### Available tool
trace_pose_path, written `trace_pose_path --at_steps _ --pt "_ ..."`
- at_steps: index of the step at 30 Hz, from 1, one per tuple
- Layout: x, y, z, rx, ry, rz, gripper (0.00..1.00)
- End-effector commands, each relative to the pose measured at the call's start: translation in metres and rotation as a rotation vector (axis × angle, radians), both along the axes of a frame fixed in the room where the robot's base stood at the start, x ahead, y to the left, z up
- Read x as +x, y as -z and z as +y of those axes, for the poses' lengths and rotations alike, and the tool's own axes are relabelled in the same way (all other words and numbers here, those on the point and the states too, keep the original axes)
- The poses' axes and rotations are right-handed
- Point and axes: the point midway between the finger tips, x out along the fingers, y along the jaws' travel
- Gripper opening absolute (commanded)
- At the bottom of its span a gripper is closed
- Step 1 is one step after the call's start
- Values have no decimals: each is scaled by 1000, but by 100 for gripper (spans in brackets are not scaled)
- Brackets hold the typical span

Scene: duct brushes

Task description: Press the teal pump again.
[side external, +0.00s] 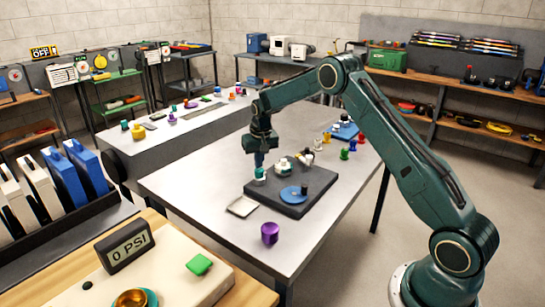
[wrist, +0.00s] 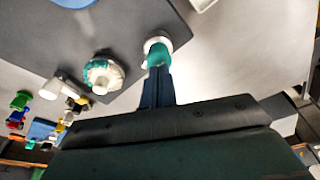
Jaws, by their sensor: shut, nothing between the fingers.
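The teal pump (side external: 260,174), a small teal piece with a white collar, stands at the left part of a dark square mat (side external: 318,183) in the side view. It also shows in the wrist view (wrist: 157,47), where my fingers partly hide it. My gripper (side external: 259,163) points down directly over it with its fingers together and empty. In the wrist view my fingertips (wrist: 158,70) meet the teal part in the picture. I cannot tell whether they touch it or hover just above.
A metal tray (side external: 242,207) and a purple cup (side external: 270,233) stand in front. Several small coloured pieces lie behind. The table's right front is clear.

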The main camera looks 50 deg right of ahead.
Motion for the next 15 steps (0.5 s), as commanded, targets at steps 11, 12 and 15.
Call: trace_pose_path --at_steps 11,12,15 --pt "0 12 0 1 0 2 0" --pt "-1 13 0 1 0 2 0" --pt "-1 16 0 1 0 2 0"
